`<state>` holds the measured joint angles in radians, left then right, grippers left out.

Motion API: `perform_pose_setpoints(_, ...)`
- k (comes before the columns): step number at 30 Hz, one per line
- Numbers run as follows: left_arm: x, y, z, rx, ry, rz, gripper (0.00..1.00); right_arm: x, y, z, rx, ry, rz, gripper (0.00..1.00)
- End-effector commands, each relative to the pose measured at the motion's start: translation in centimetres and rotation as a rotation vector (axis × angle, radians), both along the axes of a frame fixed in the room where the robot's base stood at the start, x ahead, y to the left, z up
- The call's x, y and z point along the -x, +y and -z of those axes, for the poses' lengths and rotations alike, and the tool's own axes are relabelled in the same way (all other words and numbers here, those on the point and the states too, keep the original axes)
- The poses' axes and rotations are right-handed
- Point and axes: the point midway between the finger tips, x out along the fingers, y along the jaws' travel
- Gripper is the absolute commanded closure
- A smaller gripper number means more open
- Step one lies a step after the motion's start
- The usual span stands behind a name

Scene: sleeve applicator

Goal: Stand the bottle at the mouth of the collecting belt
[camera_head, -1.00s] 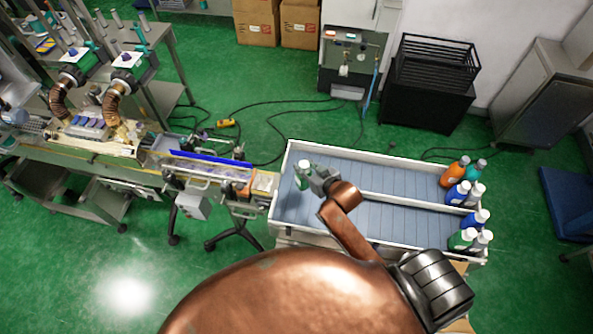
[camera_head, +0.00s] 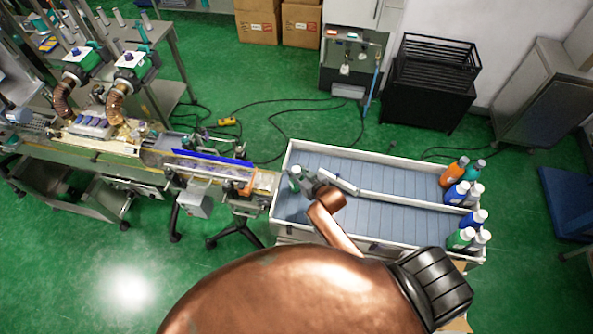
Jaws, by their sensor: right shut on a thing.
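A green bottle with a white cap (camera_head: 295,181) is at the left end of the collecting belt (camera_head: 385,178), the broad blue slatted surface inside white walls. My right gripper (camera_head: 303,184) reaches in from below right and is shut on the bottle. The fingers hide part of it, and I cannot tell whether its base touches the belt. My left gripper is not in view.
Several bottles, orange (camera_head: 454,172), teal, blue, green and grey, stand at the belt's right end. A white divider (camera_head: 339,183) runs lengthwise along the belt, just right of my gripper. A narrow conveyor (camera_head: 262,183) meets the belt's left wall.

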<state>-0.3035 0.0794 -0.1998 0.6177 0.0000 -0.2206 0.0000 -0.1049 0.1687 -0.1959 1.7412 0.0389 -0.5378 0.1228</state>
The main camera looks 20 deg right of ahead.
Motion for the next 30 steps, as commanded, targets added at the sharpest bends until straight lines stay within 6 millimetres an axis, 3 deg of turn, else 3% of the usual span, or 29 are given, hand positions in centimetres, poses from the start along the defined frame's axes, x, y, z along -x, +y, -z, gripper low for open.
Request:
perform_pose_setpoints(2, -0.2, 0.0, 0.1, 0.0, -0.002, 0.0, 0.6, -0.1, 0.0, 0.1, 0.0, -0.002, 0.0, 1.0)
perform_pose_setpoints(3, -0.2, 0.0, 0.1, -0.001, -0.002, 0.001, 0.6, 0.0, 0.0, 0.2, 0.0, 0.0, 0.0, 0.73)
perform_pose_setpoints(10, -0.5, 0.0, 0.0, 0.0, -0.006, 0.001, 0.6, 0.0, 0.0, 0.2, 0.0, 0.0, 0.0, 0.57)
perform_pose_setpoints(20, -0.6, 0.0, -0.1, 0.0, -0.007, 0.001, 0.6, 0.0, 0.0, -0.2, 0.0, -0.001, 0.0, 0.57)
perform_pose_setpoints(26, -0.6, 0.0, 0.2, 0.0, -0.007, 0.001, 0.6, 2.3, -0.3, -1.2, 0.001, 0.0, 0.0, 0.57)
perform_pose_setpoints(30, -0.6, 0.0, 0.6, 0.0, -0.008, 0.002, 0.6, 5.0, -0.7, -2.6, 0.001, 0.0, 0.0, 0.57)
